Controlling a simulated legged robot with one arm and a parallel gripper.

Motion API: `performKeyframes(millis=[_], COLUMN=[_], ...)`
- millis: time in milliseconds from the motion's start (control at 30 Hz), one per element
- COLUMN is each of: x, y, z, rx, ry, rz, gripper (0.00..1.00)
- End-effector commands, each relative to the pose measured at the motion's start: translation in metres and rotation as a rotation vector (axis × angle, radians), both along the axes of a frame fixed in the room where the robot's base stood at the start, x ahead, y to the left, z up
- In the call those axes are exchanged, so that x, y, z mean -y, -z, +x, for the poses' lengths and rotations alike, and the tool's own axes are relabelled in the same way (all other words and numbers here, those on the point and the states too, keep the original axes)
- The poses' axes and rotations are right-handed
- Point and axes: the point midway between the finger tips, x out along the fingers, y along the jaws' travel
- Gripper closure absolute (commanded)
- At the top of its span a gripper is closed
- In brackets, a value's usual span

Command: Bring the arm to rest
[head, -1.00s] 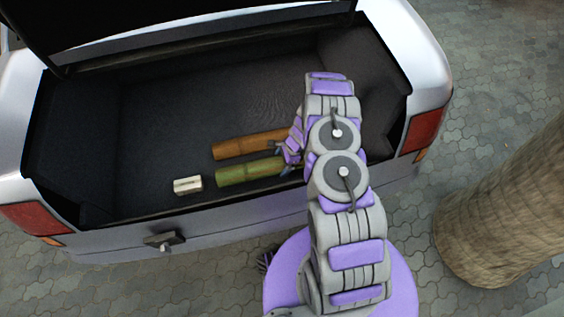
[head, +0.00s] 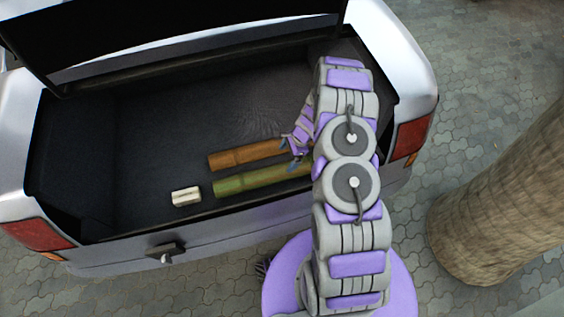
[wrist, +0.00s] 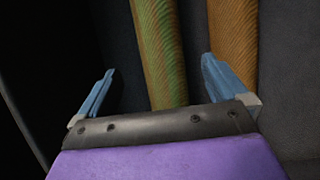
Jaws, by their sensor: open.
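My gripper (head: 291,154) hangs over the right part of an open car trunk, near the right ends of two bamboo-like sticks. In the wrist view its two blue fingers (wrist: 155,85) are spread apart, with nothing held between them. A green stick (head: 245,181) and an orange-brown stick (head: 240,156) lie side by side on the trunk floor. In the wrist view the green stick (wrist: 162,50) runs between the fingers and the brown stick (wrist: 233,45) passes by the right finger. My arm hides the sticks' right ends in the head view.
The dark trunk (head: 180,120) is open, with its lid raised at the back. A small pale block (head: 186,196) lies left of the sticks. A latch (head: 166,252) juts from the bumper. A thick tree trunk (head: 495,205) stands at the right on grey paving (head: 455,95).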

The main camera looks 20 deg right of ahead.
Motion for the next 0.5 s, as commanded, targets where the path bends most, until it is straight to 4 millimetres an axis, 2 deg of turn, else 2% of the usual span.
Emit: performKeyframes(millis=[33,200,500], x=[0.005,0.015,0.021], y=[-0.014,-0.038,-0.052], z=[0.001,0.0,0.0], rx=[0.003,-0.001,-0.002], ry=[0.0,0.001,-0.001], rz=[0.0,0.002,0.002], gripper=[0.0,0.0,0.0])
